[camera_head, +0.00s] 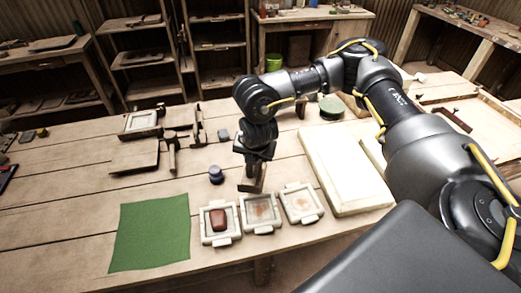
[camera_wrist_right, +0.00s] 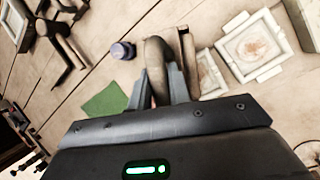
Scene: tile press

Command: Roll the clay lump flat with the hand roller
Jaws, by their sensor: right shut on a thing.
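The clay lump (camera_head: 219,219) is a reddish-brown block lying in the leftmost of three pale square frames near the front edge of the table. My right gripper (camera_head: 255,165) hangs above the table, behind the frames. It is shut on a brown wooden piece, which looks like the hand roller (camera_head: 252,182). In the wrist view, a rounded tan part of the hand roller (camera_wrist_right: 158,58) sits between the fingers of my right gripper (camera_wrist_right: 161,88). The roller's full shape is partly hidden. The clay lump is not visible in the wrist view. My left gripper is not in view.
A green cloth (camera_head: 150,232) lies left of the frames. A small blue-purple jar (camera_head: 216,175) stands left of the gripper. Two other pale frames (camera_head: 261,228) (camera_head: 317,204) and a large cream board (camera_head: 345,200) lie to the right. Wooden tools (camera_head: 171,158) lie behind.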

